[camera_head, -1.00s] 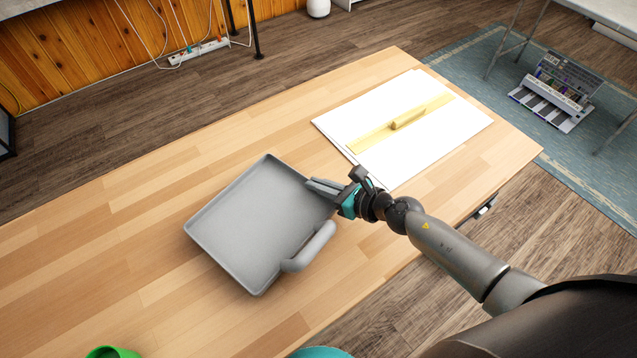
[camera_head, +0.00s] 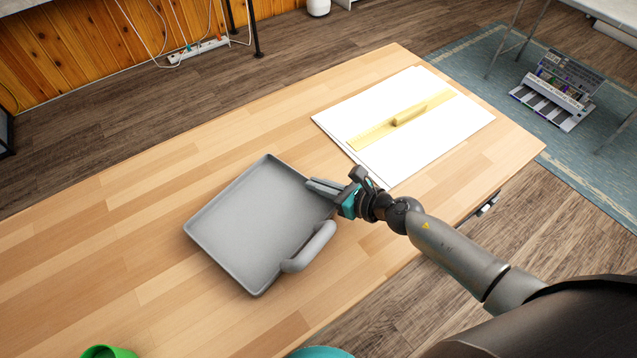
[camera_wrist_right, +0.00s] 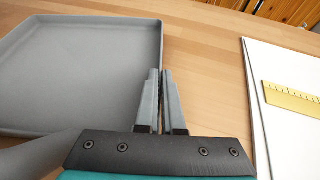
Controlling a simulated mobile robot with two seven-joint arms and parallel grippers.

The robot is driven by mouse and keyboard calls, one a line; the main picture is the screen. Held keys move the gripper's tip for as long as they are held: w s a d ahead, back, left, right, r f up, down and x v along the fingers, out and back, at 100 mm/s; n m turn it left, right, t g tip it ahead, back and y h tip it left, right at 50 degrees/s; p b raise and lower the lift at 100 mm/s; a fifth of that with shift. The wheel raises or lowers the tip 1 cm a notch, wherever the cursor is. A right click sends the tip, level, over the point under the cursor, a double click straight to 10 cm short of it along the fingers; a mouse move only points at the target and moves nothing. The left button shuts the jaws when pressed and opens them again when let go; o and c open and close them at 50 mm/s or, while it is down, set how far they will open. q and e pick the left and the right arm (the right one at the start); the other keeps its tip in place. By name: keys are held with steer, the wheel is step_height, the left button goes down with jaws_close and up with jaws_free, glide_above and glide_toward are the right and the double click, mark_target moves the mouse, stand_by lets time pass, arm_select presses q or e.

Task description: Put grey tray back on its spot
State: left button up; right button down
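The grey tray (camera_head: 262,222) is shallow, with raised rims and a thick rounded handle (camera_head: 309,247) at its lower right side. It appears to lie flat on the wooden table (camera_head: 150,190). My right gripper (camera_head: 322,190) is at its upper right rim. In the right wrist view, the gripper's fingers (camera_wrist_right: 162,100) are close together at the rim of the tray (camera_wrist_right: 85,75), which runs in between them, so they look shut on it. The handle shows only partly there, at the lower left. My left gripper is not in view.
White sheets (camera_head: 440,135) with a yellow ruler (camera_head: 375,137) lie to the right of the tray. A green object (camera_head: 108,352) and a teal one (camera_head: 320,353) show at the bottom edge. The table is clear left of the tray.

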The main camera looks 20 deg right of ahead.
steer(key=shift+f, duration=0.15)
jaws_free()
stand_by(0.9)
steer(key=shift+s+d+b, duration=0.45)
steer(key=shift+s+d, duration=0.35)
steer(key=shift+s, duration=0.35)
steer(key=shift+s+d+b, duration=0.45)
steer(key=shift+s+d, duration=0.3)
steer(key=shift+s, duration=0.35)
steer(key=shift+w+a+p, duration=0.25)
steer(key=shift+w+a, duration=0.2)
steer(key=shift+w, duration=0.2)
steer(key=shift+w+a+p, duration=0.2)
steer(key=shift+w+a, duration=0.2)
steer(key=shift+w, duration=0.2)
steer(key=shift+w+a, duration=0.7)
steer(key=shift+w, duration=0.3)
steer(key=shift+s, duration=0.15)
